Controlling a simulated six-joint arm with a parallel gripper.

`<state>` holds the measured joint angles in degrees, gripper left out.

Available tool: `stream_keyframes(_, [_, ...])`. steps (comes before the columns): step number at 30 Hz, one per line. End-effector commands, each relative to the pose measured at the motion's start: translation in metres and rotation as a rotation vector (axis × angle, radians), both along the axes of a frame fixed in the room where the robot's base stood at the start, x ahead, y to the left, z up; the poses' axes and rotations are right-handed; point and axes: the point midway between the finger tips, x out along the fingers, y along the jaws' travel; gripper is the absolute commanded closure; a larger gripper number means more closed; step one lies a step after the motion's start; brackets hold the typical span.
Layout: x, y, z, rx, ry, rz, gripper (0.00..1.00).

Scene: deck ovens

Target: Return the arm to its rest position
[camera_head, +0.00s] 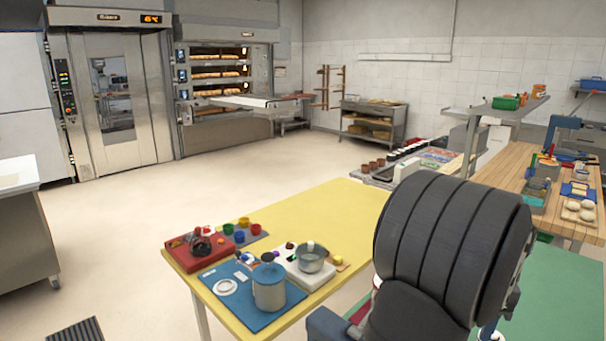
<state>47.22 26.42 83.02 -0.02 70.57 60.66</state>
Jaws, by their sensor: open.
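The large dark grey ribbed part in the right foreground is my own arm, close to the camera. It rises over the right end of the yellow table (345,213) and hides what lies behind it. My gripper and its fingertips do not show in this view. Nothing held by the arm can be seen.
On the yellow table stand a red tray (182,259), a blue mat (237,308) with a blue-grey pot (268,288), small coloured cups and a metal bowl (311,259). A wooden workbench (510,165) is at right, deck ovens (222,65) at back. The left floor is largely clear.

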Motion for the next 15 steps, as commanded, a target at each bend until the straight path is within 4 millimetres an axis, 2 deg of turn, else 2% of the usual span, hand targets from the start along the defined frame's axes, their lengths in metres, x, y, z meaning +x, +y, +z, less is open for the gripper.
stream_keyframes(1, [0.0, 0.0, -0.012, 0.003, 0.003, 0.0, 0.57])
stream_keyframes(11, [0.0, 0.001, -0.078, 0.003, 0.003, 0.0, 0.57])
stream_keyframes(15, [0.005, 0.003, -0.077, 0.0, -0.001, 0.119, 0.57])
